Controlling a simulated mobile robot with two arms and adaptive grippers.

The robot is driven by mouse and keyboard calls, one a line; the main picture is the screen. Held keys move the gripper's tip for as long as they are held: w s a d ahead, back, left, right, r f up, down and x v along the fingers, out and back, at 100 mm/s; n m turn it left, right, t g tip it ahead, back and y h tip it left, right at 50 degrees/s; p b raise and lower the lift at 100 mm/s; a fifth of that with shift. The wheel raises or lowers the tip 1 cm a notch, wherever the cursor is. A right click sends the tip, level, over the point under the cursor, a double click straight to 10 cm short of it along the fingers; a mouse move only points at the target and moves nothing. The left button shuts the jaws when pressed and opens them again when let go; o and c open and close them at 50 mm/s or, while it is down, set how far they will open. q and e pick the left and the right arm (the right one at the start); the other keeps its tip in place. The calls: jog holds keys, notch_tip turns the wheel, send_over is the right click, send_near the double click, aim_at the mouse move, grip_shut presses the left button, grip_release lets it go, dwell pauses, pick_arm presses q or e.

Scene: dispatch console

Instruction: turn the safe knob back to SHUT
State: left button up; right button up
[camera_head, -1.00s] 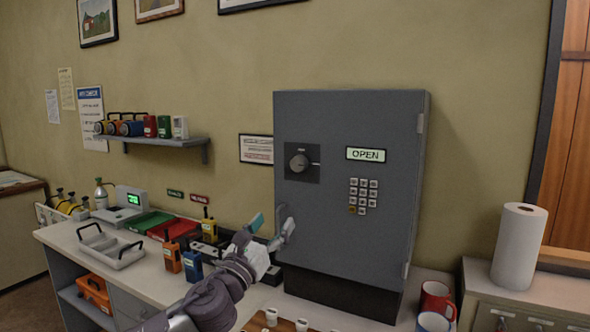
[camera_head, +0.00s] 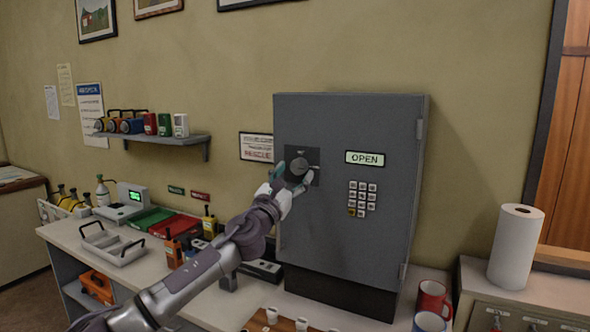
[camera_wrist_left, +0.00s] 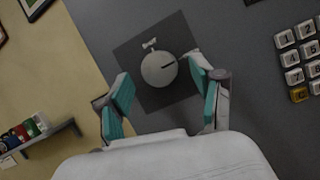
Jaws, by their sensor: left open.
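The grey safe (camera_head: 350,235) stands on the counter with its door closed against the body, as far as I can see. Its round knob (camera_head: 301,165) sits on a dark square plate, and a lit display (camera_head: 365,158) beside it reads OPEN. My left gripper (camera_head: 294,178) is open just in front of and below the knob. In the wrist view its teal-padded fingers (camera_wrist_left: 162,97) stand apart, with the knob beyond them, between their tips. My right gripper is not in view.
A keypad (camera_head: 362,198) is right of the knob on the safe door. Radios (camera_head: 173,252), a grey tray (camera_head: 112,246) and coloured bins stand left on the counter.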

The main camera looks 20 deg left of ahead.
pick_arm(q)
jog(key=shift+w+d+r, duration=0.1)
jog(key=shift+w+r, duration=0.1)
jog(key=shift+w, duration=0.3)
jog(key=c, duration=1.1)
jog(key=shift+c, duration=0.2)
